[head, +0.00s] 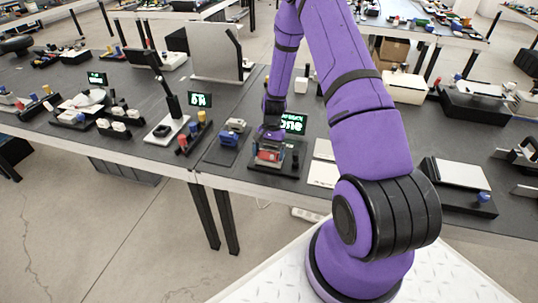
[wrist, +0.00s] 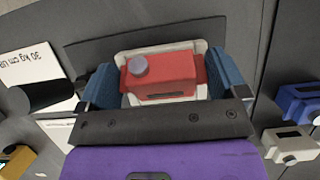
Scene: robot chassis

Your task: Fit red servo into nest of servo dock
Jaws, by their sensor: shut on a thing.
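The red servo (wrist: 165,84), a red block with a grey round output shaft, lies between the blue fingertips of my gripper (wrist: 163,77), which is shut on it. In the wrist view the servo is over the pale nest (wrist: 203,46) of the servo dock (wrist: 95,52). Whether it is seated or still slightly above the nest floor, I cannot tell. In the head view the red servo (head: 268,155) shows under my gripper (head: 269,136), at the dark dock base (head: 288,169) near the table's front edge. The nest is mostly hidden there.
A black cylinder (wrist: 45,96) stands left of the dock in the wrist view. Blue (wrist: 300,103) and beige (wrist: 290,146) servos lie to the right. A lit green display (head: 293,123) stands behind the dock. White cards (head: 323,172) lie beside it.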

